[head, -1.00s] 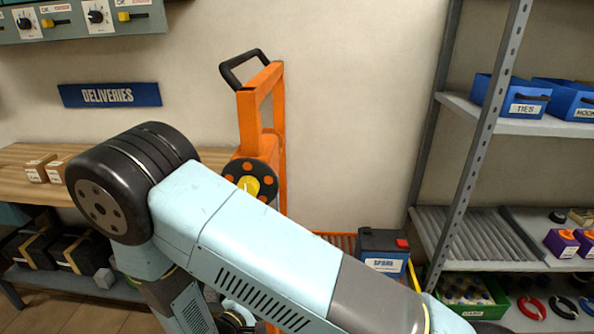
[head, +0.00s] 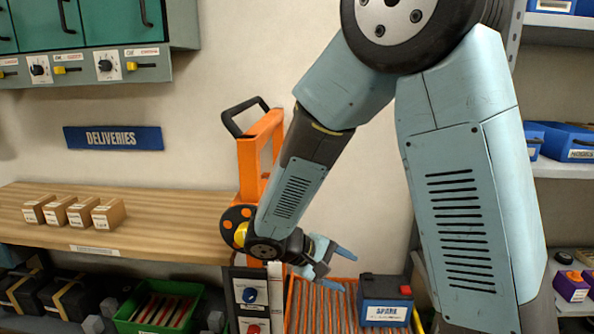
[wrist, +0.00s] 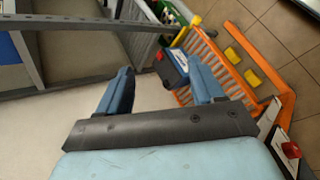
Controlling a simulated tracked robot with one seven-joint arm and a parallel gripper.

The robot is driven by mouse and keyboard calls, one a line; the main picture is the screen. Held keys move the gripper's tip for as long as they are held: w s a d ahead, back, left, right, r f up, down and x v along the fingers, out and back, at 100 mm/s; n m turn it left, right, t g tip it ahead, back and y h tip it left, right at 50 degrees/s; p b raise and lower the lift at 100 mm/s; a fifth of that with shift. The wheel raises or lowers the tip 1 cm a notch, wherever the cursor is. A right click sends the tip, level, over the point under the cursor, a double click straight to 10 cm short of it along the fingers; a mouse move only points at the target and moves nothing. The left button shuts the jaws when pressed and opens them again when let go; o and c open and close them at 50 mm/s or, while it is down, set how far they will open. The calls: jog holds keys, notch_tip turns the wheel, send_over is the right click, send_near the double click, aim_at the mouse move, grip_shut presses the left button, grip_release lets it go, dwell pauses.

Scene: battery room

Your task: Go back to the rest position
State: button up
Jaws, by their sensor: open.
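My gripper (head: 334,264) is in the middle of the head view, at the end of my folded light-blue arm, in front of the orange lift trolley (head: 262,150). Its blue fingers are apart with nothing between them. In the wrist view my gripper (wrist: 160,88) also shows open and empty. Beyond its fingers lie the dark spare battery (wrist: 172,66) and the trolley's orange slatted deck (wrist: 212,68). The spare battery (head: 385,312) shows in the head view below and to the right of my gripper, apart from it.
A wooden bench (head: 170,215) with several small boxes stands at the left, under the "DELIVERIES" sign (head: 113,138). A green crate (head: 122,320) sits below it. A metal shelf with blue bins (head: 568,140) is at the right, partly behind my arm.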

jog(key=s+d+r+m+t+y, duration=0.1)
jog(key=s+d+r+m+y, duration=0.3)
jog(key=r, duration=0.5)
jog(key=s+d+r+m+t+y, duration=0.2)
jog(key=s+d+r+m+y, duration=0.2)
jog(key=s+d+r, duration=0.5)
jog(key=shift+s+d+r+y, duration=0.3)
jog(key=shift+r+y, duration=0.45)
jog(key=shift+y, duration=0.45)
dwell(0.7)
